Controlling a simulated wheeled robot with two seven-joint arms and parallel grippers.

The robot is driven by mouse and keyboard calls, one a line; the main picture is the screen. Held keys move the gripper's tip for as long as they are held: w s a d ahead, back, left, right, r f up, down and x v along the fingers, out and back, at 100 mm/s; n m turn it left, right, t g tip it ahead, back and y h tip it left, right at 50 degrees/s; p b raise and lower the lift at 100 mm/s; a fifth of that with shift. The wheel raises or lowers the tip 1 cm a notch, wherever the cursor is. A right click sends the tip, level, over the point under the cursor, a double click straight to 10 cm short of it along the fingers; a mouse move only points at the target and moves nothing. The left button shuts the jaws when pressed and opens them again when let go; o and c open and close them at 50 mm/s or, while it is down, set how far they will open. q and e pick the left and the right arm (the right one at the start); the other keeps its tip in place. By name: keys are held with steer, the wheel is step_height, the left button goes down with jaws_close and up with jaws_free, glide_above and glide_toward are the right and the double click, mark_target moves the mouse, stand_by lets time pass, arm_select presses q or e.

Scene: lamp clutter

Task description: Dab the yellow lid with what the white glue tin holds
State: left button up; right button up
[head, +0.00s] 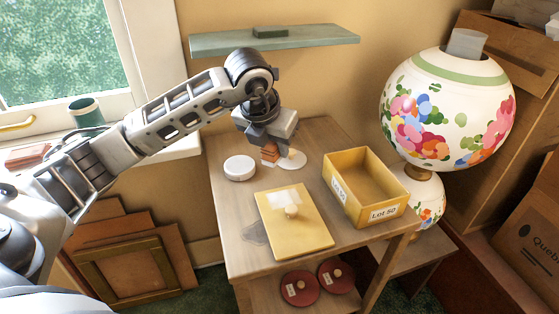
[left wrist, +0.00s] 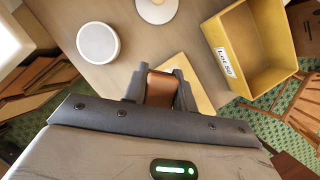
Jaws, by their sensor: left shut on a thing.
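The yellow lid (head: 316,233) lies flat on the small wooden table, with a knob and a pale whitish patch on top; in the left wrist view it is mostly hidden behind my gripper. The round white tin (head: 239,168) stands at the table's left edge, left of my gripper, and also shows in the left wrist view (left wrist: 98,43). Its contents cannot be made out. My left gripper (head: 269,149) is shut on a brown-orange block (head: 269,155), seen between the fingers in the left wrist view (left wrist: 160,89). It is above the table's back part, apart from the tin and lid.
A white disc (head: 295,160) lies just right of the held block. An open yellow box (head: 366,212) labelled "Lot 50" stands right of the lid. A flowered globe lamp (head: 447,105) rises at right. A green shelf (head: 310,40) hangs above. Red lids (head: 300,288) lie below.

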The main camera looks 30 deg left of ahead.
arm_select(q)
steer(key=shift+w+f+b, duration=0.1)
steer(key=shift+f+b, duration=0.25)
steer(key=shift+f, duration=0.4)
steer(key=b, duration=0.3)
glide_above(275, 189)
step_height(275, 189, down, 5)
steer(key=shift+r, duration=0.1)
steer(key=shift+f+b, duration=0.35)
arm_select(e)
step_height(275, 189, down, 2)
steer(key=shift+w+a+f+t, duration=0.1)
steer(key=shift+a+f+t, duration=0.05)
steer(key=shift+t, duration=0.15)
steer(key=shift+f, duration=0.1)
arm_select(q)
steer(key=shift+f+b, duration=0.8)
steer(key=shift+f, duration=0.15)
arm_select(e)
steer(key=shift+f, duration=0.75)
